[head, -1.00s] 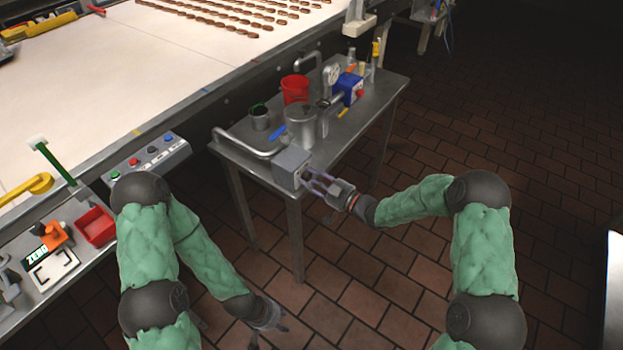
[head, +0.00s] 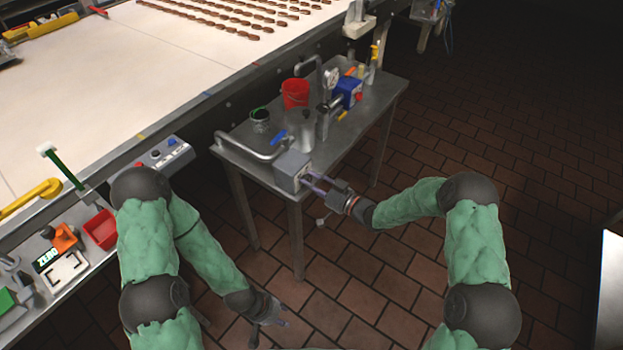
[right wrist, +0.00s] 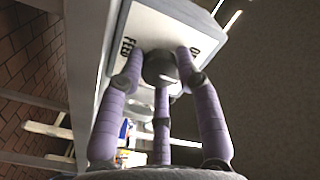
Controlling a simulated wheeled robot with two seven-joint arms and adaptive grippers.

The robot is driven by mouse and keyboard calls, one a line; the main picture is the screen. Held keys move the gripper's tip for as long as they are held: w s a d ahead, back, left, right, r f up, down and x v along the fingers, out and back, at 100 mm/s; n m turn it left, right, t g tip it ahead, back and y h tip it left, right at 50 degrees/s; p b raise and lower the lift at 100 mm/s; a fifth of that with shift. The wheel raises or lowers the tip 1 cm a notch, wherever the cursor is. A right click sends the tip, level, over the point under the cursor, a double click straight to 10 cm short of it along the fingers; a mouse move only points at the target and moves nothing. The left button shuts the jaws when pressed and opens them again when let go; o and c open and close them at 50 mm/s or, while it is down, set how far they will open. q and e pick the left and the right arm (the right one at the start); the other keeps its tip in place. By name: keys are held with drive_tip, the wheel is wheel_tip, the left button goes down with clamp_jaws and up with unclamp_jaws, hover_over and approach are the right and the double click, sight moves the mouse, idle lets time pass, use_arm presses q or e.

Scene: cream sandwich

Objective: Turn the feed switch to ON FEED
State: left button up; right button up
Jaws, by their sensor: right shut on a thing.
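The feed switch is a grey box (head: 292,170) at the front corner of the steel side table in the head view. In the right wrist view its white label plate (right wrist: 150,22) shows "FEED" and part of a second word, cut off by a finger. A round dark knob (right wrist: 160,68) sits on the plate. My right gripper (head: 312,180) is at the box front, and its purple fingers (right wrist: 160,75) are shut around the knob. Which way the knob points is hidden. My left gripper (head: 270,328) hangs low over the floor, empty, its fingers apart.
The steel table (head: 232,155) also carries a red bucket (head: 295,93), a blue pump unit (head: 348,92), a small can (head: 260,120) and pipes. The conveyor (head: 100,90) runs along the left with a button panel (head: 165,158). The tiled floor on the right is clear.

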drive_tip(key=m+p, duration=0.1)
drive_tip(key=m, duration=0.2)
drive_tip(key=shift+r+m, duration=0.1)
drive_tip(key=shift+m, duration=0.3)
drive_tip(key=shift+m+p, duration=0.8)
drive_tip(key=shift+m, duration=0.8)
drive_tip(key=o, duration=1.1)
drive_tip(key=shift+o, duration=0.2)
drive_tip(key=shift+d, duration=0.1)
drive_tip(key=v, duration=1.2)
